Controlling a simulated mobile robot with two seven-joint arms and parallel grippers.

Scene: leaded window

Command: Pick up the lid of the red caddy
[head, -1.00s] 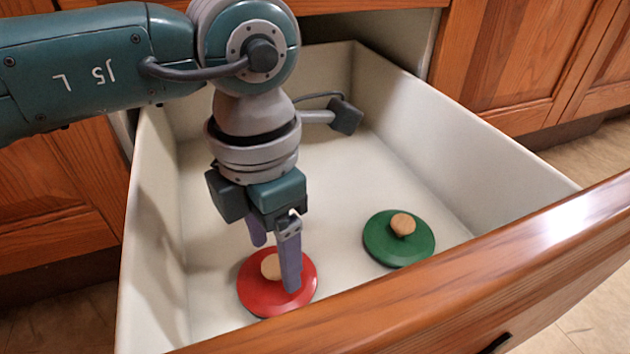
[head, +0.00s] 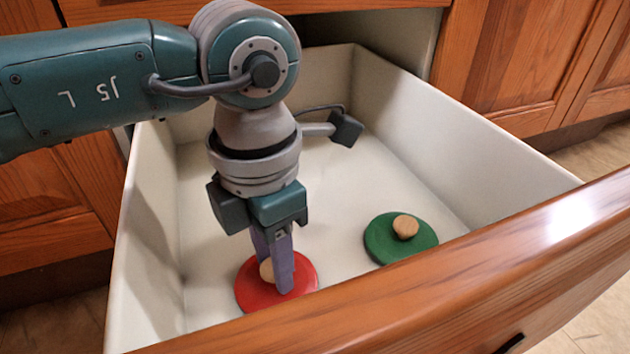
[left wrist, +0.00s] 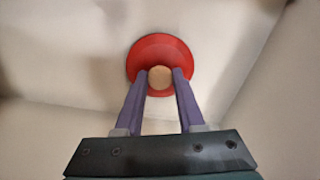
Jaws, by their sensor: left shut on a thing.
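The red lid (head: 250,289) is a round disc with a pale wooden knob (head: 266,270), lying in the open drawer at its near left. My left gripper (head: 275,278) points down over it, its two purple fingers shut on the knob. In the left wrist view the red lid (left wrist: 160,48) shows beyond the fingers, with the knob (left wrist: 160,77) between the fingertips. The head view does not show clearly whether the lid touches the drawer floor. The caddy itself is not in view. My right gripper is not in view.
A green lid (head: 385,240) with a wooden knob lies to the right in the drawer. The cream drawer walls (head: 480,150) and the wooden drawer front (head: 450,275) surround both lids. The drawer floor behind the lids is clear.

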